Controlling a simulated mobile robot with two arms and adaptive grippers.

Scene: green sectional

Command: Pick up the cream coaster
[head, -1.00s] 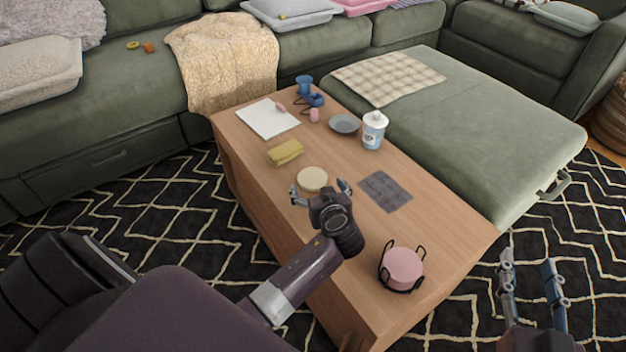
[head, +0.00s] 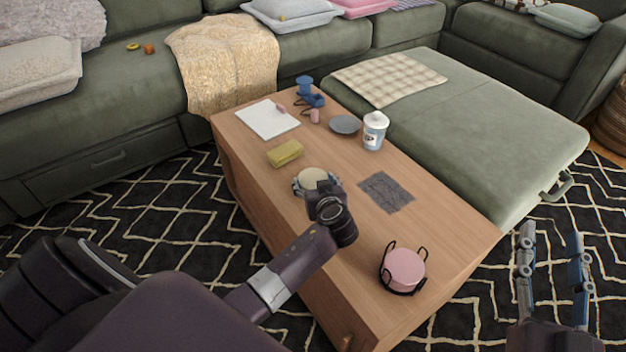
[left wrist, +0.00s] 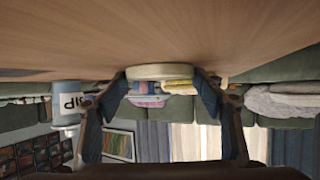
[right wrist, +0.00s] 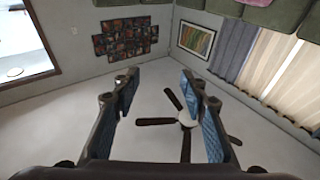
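The cream coaster (head: 316,179) is a thin round disc lying on the wooden coffee table (head: 445,215). My left gripper (head: 314,188) is low at the table with its fingers at either side of the coaster. In the left wrist view, which is upside down, the coaster (left wrist: 160,71) sits between the two spread fingers (left wrist: 162,92), close to both. I cannot make out firm contact. My right gripper (head: 553,255) is open and empty, off the table at the right. Its spread fingers (right wrist: 160,105) also show in the right wrist view.
Near the coaster are a yellow block (head: 285,153), a grey cloth square (head: 386,192), and a pink coaster stack in a black holder (head: 405,269). A white-lidded jar (head: 375,130), grey dish (head: 345,124) and white pad (head: 268,117) stand farther back.

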